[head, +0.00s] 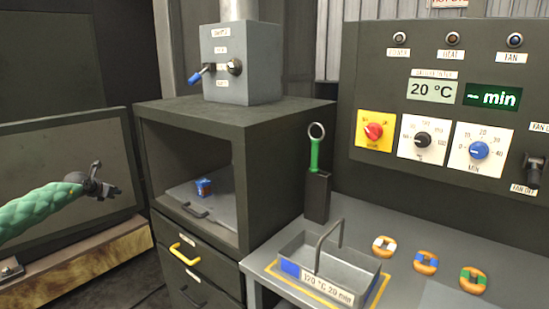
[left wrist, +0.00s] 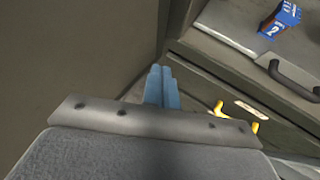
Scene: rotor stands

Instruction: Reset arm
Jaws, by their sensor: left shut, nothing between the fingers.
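My left arm comes in from the left in the head view, in a green sleeve. My left gripper (head: 112,190) is held in the air left of the dark cabinet (head: 240,170), apart from everything around it. In the left wrist view its two blue fingers (left wrist: 161,88) are together with nothing between them. My right gripper is in neither view.
A small blue box (head: 203,187) lies in the cabinet's open compartment, above a yellow-handled drawer (head: 188,254). A grey tray (head: 365,262) with a hoop handle and several banded rings (head: 426,262) are on the bench at right, below the control panel (head: 440,50).

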